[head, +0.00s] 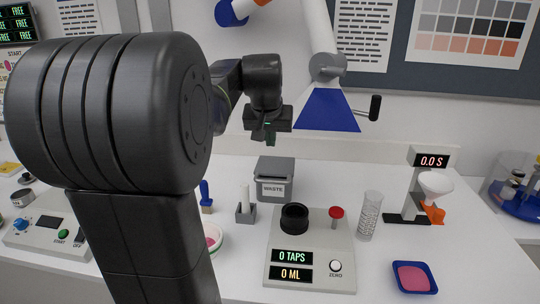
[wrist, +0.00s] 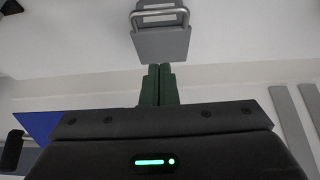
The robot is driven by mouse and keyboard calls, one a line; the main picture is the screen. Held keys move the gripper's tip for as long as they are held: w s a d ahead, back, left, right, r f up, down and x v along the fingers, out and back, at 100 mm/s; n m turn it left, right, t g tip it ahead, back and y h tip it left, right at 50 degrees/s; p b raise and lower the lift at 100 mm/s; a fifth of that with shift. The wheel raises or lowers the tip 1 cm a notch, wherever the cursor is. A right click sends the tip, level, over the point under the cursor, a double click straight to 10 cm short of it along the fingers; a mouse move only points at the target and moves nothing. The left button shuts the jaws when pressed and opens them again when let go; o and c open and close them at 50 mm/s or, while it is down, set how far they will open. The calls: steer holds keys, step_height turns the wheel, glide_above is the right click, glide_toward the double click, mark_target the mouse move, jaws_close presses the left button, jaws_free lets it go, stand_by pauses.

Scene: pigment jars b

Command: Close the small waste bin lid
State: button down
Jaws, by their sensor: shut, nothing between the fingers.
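The small grey waste bin (head: 274,192), with a white WASTE label on its front, stands upright towards the back of the white table. Its grey lid (head: 276,166) appears to lie down over the top; I cannot tell whether a small gap remains. In the wrist view the lid (wrist: 161,45) shows as a grey panel beyond my fingertips, with a metal handle (wrist: 160,17) near the picture's top edge. My gripper (head: 270,138) is above the bin, apart from it. Its green fingers (wrist: 160,70) are together and empty.
A rack with a white stick (head: 245,208) stands left of the bin. The tap scale (head: 311,250), bearing a black jar ring, is in front. A blue hood (head: 327,110) hangs to the right of my gripper. The wall is close behind the bin.

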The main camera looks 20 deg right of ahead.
glide_above(272, 181)
steer(key=f, duration=0.8)
steer(key=shift+w+d+f, duration=0.15)
steer(key=shift+w+f, duration=0.15)
steer(key=shift+f, duration=0.1)
steer(key=shift+s+f+p, duration=0.25)
steer(key=shift+f+p, duration=0.05)
steer(key=shift+f, duration=0.9)
steer(key=shift+s+a+f, duration=0.2)
steer(key=shift+a+f, duration=0.05)
steer(key=shift+f, duration=0.45)
